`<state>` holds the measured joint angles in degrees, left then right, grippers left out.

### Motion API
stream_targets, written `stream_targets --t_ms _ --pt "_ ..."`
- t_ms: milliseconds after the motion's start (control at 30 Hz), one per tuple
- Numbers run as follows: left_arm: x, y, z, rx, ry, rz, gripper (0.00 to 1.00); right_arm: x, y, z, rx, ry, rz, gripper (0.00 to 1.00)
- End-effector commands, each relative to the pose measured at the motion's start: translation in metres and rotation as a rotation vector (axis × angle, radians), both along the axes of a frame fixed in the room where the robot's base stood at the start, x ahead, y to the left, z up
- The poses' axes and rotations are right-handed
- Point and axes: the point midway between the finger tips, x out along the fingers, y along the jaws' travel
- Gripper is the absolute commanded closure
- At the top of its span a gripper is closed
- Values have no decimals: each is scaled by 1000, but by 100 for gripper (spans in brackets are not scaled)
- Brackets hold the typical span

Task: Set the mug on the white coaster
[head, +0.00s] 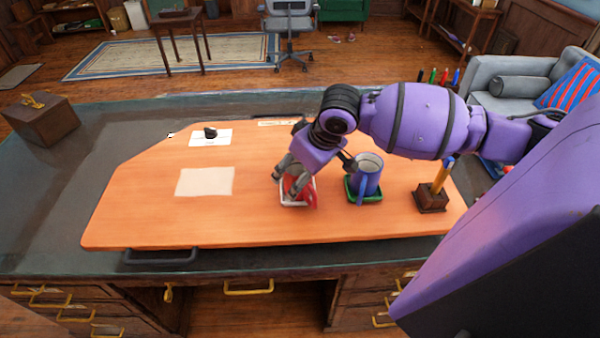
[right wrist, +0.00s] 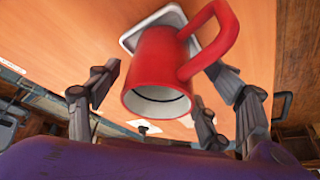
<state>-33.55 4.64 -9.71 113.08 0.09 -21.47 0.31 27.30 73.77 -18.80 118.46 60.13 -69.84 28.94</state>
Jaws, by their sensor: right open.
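A red mug (head: 309,192) sits on the white coaster (head: 285,203) in the head view, partly hidden by my right gripper. In the right wrist view the red mug (right wrist: 165,70) fills the middle, its handle to the upper right, with the white coaster (right wrist: 148,22) at its base. My right gripper (head: 290,180) is open at the mug. In the right wrist view its fingers (right wrist: 165,95) stand apart on either side of the mug, with gaps visible. My left gripper is not in view.
A blue mug (head: 366,180) stands on a green coaster (head: 374,196) just right. A wooden pencil holder (head: 430,200) is farther right. A blank sheet (head: 205,181) and a card with a black object (head: 210,134) lie left. The orange board's left front is clear.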

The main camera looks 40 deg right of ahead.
Motion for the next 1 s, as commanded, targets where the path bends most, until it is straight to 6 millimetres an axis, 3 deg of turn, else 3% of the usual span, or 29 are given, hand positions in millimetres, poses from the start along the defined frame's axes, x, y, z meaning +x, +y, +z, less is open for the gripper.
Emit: stream_targets --t_ms 533,700,1000 --pt "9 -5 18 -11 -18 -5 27 -37 -9 96 -3 -6 -1 28" --pt "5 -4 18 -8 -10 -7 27 -43 -11 110 -1 -2 -1 28" --pt "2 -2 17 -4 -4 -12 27 -45 -10 111 0 1 0 28"
